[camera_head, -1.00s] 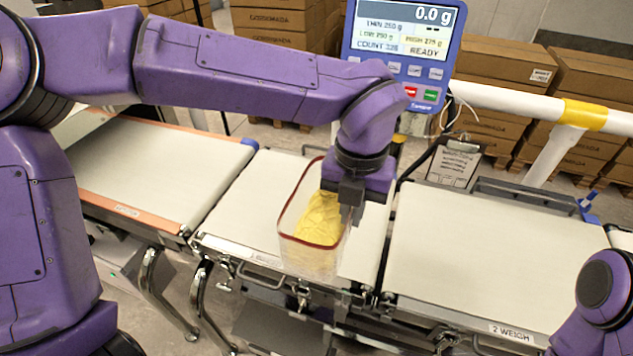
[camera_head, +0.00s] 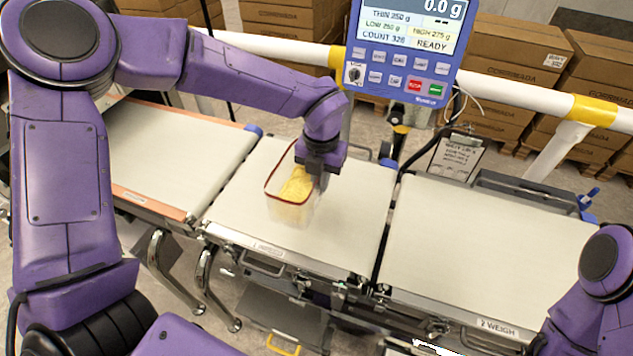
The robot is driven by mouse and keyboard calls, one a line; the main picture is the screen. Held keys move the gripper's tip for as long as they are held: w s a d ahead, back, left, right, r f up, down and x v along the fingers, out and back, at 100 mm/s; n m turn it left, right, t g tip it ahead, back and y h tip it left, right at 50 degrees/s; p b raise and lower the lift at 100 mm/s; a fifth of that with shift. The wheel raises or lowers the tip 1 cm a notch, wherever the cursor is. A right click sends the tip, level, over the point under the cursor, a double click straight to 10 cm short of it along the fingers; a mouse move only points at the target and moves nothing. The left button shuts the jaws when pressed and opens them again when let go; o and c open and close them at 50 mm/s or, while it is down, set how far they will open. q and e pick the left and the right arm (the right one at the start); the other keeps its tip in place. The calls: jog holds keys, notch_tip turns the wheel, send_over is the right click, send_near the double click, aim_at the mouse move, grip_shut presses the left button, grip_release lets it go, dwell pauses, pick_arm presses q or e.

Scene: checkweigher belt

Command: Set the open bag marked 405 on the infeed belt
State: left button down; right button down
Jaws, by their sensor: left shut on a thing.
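A clear open bag with a dark red rim and yellow contents (camera_head: 292,200) is over the middle belt, whose front label appears to read 1 INFEED. My left gripper (camera_head: 318,172) is shut on the bag's right side near its rim. The bag looks upright, with its open top facing up. I cannot tell whether its base touches the infeed belt (camera_head: 345,215). The 405 mark is not readable. My right gripper is not in view; only part of my right arm shows at the lower right.
The belt marked 2 WEIGH (camera_head: 480,250) lies to the right past a narrow gap. An orange-edged belt (camera_head: 165,150) lies to the left. A blue display (camera_head: 405,50) reads 0.0 g and READY. A white rail (camera_head: 520,97) runs behind. The right half of the infeed belt is clear.

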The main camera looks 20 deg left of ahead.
pick_arm(q)
jog(key=f, duration=0.1)
jog(key=a+f, duration=0.1)
jog(key=f, duration=0.1)
jog(key=w+f+p, duration=0.1)
jog(key=f, duration=0.1)
jog(key=shift+a, duration=0.2)
jog(key=shift+f, duration=0.25)
jog(key=c, duration=1.3)
grip_release()
jog(key=shift+o, duration=0.2)
jog(key=shift+r, duration=0.1)
jog(key=shift+r, duration=0.35)
notch_tip(320, 180, up, 12)
jog(key=b, duration=0.2)
jog(key=shift+f, duration=0.25)
